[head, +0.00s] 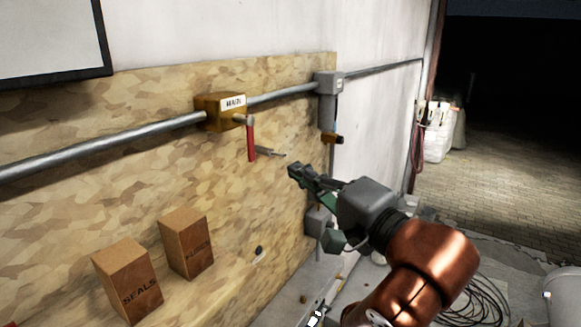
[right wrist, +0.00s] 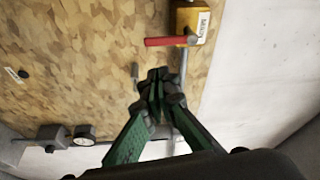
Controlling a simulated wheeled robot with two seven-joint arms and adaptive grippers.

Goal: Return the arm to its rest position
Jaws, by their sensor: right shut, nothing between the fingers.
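My right arm, copper with a grey wrist, comes in from the lower right of the head view. Its right gripper (head: 297,172) is shut and empty, in front of the plywood board. In the right wrist view the gripper (right wrist: 157,75) also shows shut, its green fingers together. A yellow box labelled MAIN (head: 220,111) sits on the pipe, with a red lever (head: 251,140) hanging down beside it. The gripper is to the right of and below the lever, apart from it. The lever (right wrist: 172,41) shows near the top in the wrist view. My left gripper is not in view.
Two cardboard boxes, one marked SEALS (head: 127,282) and another (head: 187,244), stand at lower left. A grey conduit (head: 110,143) runs along the plywood (head: 90,200). A grey box (head: 328,83) is mounted at the board's right end. Coiled cable (head: 480,300) lies on the floor at right.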

